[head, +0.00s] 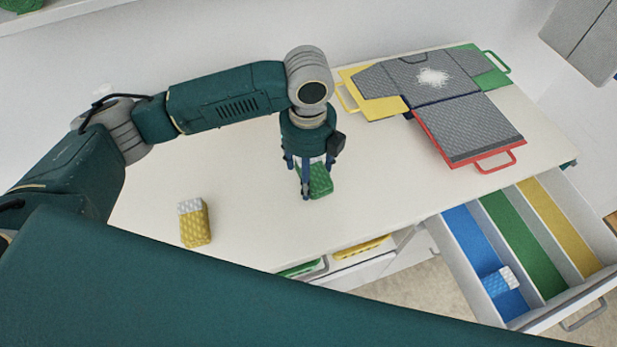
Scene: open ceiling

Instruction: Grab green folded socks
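The green folded socks (321,181) lie on the white tabletop, near its middle. My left gripper (309,188) points straight down at them, its blue fingers at the socks. The fingers and wrist cover part of the socks. One finger shows in front of them, but I cannot tell whether the fingers are closed on them. My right gripper is not in view.
Yellow-and-white folded socks (194,222) stand left on the white table (262,235). A folding board (465,125) with a grey shirt lies at the back right. An open drawer (530,245) with blue, green and yellow compartments holds blue-and-white socks (499,281) in the blue one.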

